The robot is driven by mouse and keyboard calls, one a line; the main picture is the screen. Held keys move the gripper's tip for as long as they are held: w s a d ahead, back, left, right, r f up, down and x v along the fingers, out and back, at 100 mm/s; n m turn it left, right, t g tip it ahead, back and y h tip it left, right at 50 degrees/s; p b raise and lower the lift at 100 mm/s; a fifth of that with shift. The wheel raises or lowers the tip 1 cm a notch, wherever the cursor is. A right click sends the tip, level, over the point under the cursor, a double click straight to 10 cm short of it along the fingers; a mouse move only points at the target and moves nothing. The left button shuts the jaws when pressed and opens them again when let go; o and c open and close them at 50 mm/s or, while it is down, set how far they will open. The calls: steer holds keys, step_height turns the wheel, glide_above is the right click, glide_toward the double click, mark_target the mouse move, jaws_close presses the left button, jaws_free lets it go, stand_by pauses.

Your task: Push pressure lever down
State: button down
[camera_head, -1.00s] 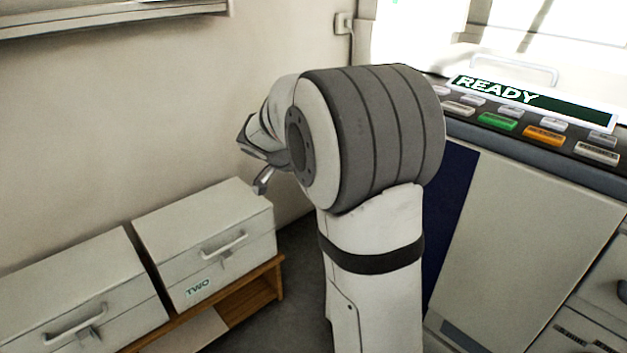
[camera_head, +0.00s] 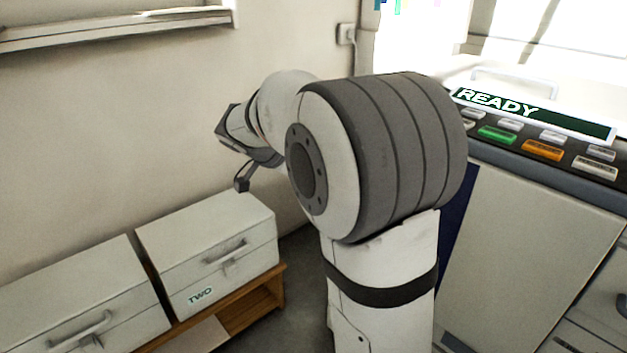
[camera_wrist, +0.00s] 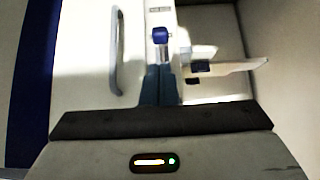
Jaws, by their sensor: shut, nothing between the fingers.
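My gripper (camera_head: 242,184) is shut and empty, held in the air above the white boxes in the head view. In the wrist view its dark fingers (camera_wrist: 159,82) point toward a white machine face. Just beyond the fingertips, a blue knob (camera_wrist: 160,33) on a short silver stem looks like the pressure lever. I cannot tell whether the fingers touch it. The head view does not show this knob.
A machine panel (camera_head: 535,117) reads READY, above coloured buttons. Two white boxes (camera_head: 207,232) rest on a wooden bench (camera_head: 262,292). In the wrist view a long handle (camera_wrist: 117,50) is at left and a dark-ended bracket (camera_wrist: 235,67) at right.

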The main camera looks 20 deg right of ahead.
steer(key=shift+v, duration=2.05)
steer(key=shift+s+a+f, duration=0.1)
steer(key=shift+a, duration=0.05)
steer(key=shift+p, duration=0.35)
steer(key=s+a+r+n+y+p, duration=0.4)
steer(key=s+r+n+p, duration=0.3)
steer(key=p, duration=0.8)
steer(key=s+a+r+n+y+p, duration=0.3)
steer(key=s+r+n+p, duration=0.4)
steer(key=s+r+p, duration=0.6)
steer(key=shift+s+a+n+y+p, duration=0.35)
steer(key=shift+s+y+p, duration=0.45)
steer(key=shift+s, duration=1.25)
